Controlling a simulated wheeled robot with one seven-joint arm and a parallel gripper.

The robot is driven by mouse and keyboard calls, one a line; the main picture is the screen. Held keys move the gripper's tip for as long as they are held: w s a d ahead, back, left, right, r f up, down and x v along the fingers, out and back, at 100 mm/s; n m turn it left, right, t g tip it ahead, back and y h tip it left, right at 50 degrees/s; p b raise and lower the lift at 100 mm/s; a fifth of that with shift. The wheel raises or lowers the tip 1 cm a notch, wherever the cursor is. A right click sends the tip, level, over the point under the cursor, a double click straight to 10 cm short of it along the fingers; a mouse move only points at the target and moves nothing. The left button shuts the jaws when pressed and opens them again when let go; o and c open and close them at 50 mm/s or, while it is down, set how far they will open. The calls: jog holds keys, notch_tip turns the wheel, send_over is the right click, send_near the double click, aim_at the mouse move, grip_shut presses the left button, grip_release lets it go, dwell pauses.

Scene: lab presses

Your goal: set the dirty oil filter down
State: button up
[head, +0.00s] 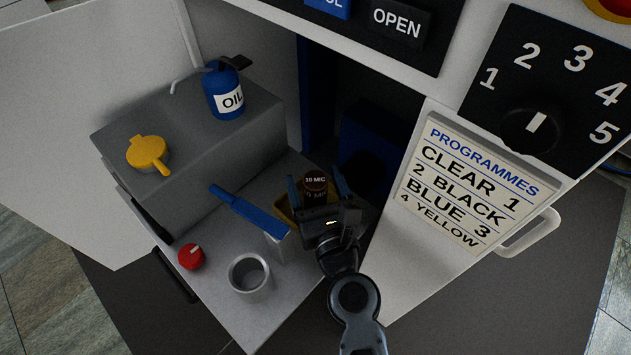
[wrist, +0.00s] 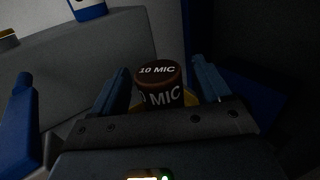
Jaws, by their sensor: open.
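The dirty oil filter (head: 316,190) is a dark brown cylinder marked "10 MIC". It stands upright in a yellow tray (head: 283,211) on the white bench top. In the wrist view the filter (wrist: 158,90) is centred, with a bit of yellow (wrist: 190,98) showing beside its base. My gripper (head: 315,180) is open, with one blue finger on each side of the filter. Gaps show between the fingers and the filter in the wrist view. The filter's lower part is hidden behind my gripper's body.
A blue-handled lever (head: 248,209) stands just left of the tray. A metal cup (head: 250,275) and a red knob (head: 190,256) are nearer the front. A grey block (head: 200,145) carries a blue oil can (head: 224,95) and a yellow cap (head: 146,152). A white cabinet with a programme card (head: 465,185) rises right.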

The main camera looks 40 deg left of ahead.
jog(key=shift+r, duration=0.25)
jog(key=v, duration=1.2)
jog(key=shift+f, duration=0.1)
jog(key=s+d+f+n+t+h, duration=0.2)
jog(key=s+d+n+h, duration=0.25)
jog(key=d, duration=0.65)
jog(key=s+d+f+n+t+h, duration=0.1)
jog(key=s+d+n+h, duration=0.4)
jog(key=d, duration=0.6)
jog(key=s+d+r+n+t+h, duration=0.1)
jog(key=s+d+r+n+h, duration=0.4)
jog(key=s+d+r+n, duration=0.6)
jog(key=d+n, duration=0.1)
jog(key=n, duration=0.4)
jog(key=shift+s+r, duration=0.25)
jog(key=shift+s, duration=0.05)
